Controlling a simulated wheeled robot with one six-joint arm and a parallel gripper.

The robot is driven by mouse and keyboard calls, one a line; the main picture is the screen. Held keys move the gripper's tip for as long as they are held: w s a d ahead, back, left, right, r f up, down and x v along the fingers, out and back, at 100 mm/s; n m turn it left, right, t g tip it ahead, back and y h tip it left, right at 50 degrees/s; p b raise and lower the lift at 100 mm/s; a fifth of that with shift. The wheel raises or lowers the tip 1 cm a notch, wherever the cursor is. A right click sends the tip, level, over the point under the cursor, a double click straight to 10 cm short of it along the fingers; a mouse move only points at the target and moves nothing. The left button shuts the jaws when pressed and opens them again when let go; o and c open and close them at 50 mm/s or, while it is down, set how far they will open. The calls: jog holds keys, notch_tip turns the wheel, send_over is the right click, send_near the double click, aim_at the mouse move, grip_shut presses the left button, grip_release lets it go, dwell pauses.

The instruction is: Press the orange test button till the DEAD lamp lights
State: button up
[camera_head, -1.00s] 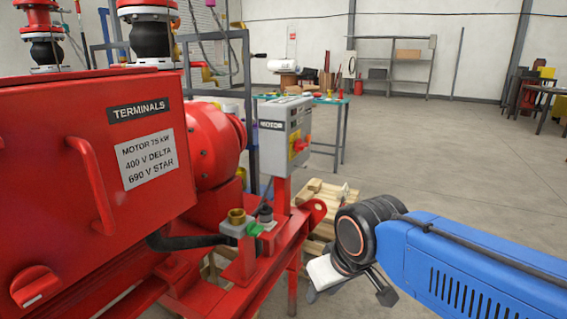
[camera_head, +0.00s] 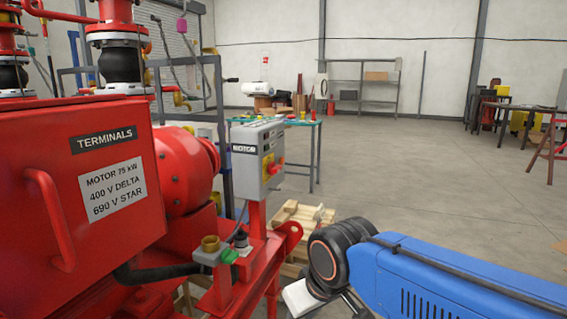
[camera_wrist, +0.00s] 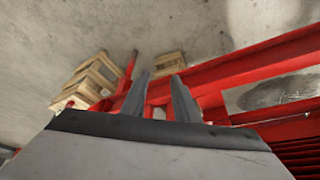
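I cannot make out an orange test button or a DEAD lamp in either view. A grey box labelled MOTOR (camera_head: 245,165), with a red and yellow switch (camera_head: 271,166) on its face, stands on a red post in the middle of the head view. My gripper (camera_head: 318,305) is at the bottom of the head view, partly cut off, right of and nearer than the box. In the wrist view my gripper (camera_wrist: 159,76) has its two fingers apart with nothing between them, over red frame beams and the floor.
A large red TERMINALS box (camera_head: 70,190) fills the left. A small fitting with brass and green parts (camera_head: 212,252) sits on the red skid frame. Wooden pallets (camera_head: 302,216) lie behind my wrist. A bench (camera_head: 310,123) stands farther back. The floor at right is open.

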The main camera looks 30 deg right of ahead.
grip_shut()
dwell(1.5)
